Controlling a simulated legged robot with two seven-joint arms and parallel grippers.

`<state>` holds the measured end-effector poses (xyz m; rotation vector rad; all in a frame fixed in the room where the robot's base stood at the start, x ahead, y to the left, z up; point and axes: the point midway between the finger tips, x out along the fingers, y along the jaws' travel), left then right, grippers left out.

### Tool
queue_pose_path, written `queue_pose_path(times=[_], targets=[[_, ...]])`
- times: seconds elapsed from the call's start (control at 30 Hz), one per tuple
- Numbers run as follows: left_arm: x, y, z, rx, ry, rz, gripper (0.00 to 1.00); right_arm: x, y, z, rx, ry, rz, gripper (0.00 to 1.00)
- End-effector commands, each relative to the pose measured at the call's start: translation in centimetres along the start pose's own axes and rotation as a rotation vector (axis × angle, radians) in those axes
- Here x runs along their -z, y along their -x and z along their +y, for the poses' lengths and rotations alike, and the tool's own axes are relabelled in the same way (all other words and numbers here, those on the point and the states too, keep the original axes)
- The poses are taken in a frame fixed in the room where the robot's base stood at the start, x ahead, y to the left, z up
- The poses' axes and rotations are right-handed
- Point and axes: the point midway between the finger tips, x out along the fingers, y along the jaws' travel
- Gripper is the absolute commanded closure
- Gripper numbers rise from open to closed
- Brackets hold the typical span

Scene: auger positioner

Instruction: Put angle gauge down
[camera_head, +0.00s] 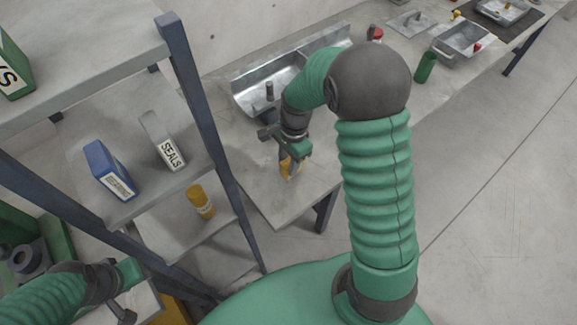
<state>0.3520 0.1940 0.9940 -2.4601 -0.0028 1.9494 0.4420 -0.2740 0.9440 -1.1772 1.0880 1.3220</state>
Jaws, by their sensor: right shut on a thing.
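I cannot tell whether the gauge touches the surface. Part of the gauge is hidden by the gripper. My left gripper (124,308) shows at the lower left edge, low beside the shelf; its fingers are too small and cut off to read.
A metal trough (262,98) lies on the table behind my right gripper. A green cylinder (425,67) and metal trays (465,42) stand farther right. A shelf rack (192,85) at left holds a blue box (108,170), a "SEALS" box (162,140) and a yellow cylinder (201,201).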

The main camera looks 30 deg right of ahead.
Motion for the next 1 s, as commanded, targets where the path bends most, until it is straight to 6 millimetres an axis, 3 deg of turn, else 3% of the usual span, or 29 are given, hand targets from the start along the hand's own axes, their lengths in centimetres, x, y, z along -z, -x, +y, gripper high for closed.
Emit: queue_pose_path(times=[0.3,0.57,0.6,0.7,0.77,1.0], targets=[[0.1,0.3,0.0,0.000,0.000,0.000,0.64,0.6,-3.5,-0.2,-0.001,-0.001,-0.001,1.00],[0.0,0.1,0.0,0.000,0.000,0.000,0.64,0.6,-3.7,-0.2,0.001,0.000,0.000,1.00],[0.0,0.2,0.0,0.000,0.000,0.000,0.64,0.6,-3.7,-0.2,0.000,0.000,0.000,0.64],[0.0,0.2,0.0,0.000,0.000,0.000,0.64,0.6,-3.7,-0.2,0.000,0.000,0.000,0.51],[0.0,0.2,0.0,0.000,0.000,0.000,0.64,0.6,-3.7,-0.2,0.000,0.000,0.000,0.46],[0.1,0.2,0.0,0.000,0.000,0.000,0.64,0.6,-3.6,-0.2,0.000,0.000,0.000,0.46]])
